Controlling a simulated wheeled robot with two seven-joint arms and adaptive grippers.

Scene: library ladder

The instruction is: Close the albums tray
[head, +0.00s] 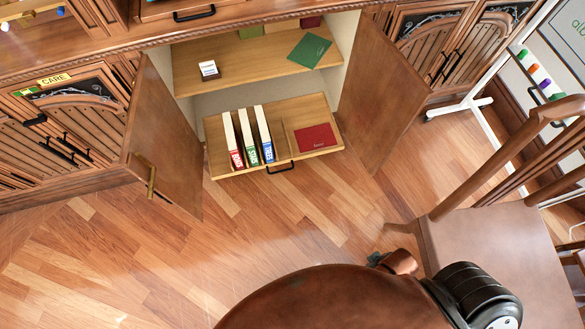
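The albums tray (322,112) is a wooden pull-out board low in the open cabinet in the head view. It sticks out past the shelf above, between the two open doors. A black bar handle (281,168) is on its front edge. Three white albums with red (234,145), green (247,142) and blue (263,140) labels stand on it side by side. A dark red flat book (314,137) lies at its right. Neither of my grippers is in view.
The left cabinet door (165,140) and right door (382,85) stand open beside the tray. An upper shelf (245,65) holds a green book and a small card. A wooden chair (500,240) stands at lower right. The floor before the tray is clear.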

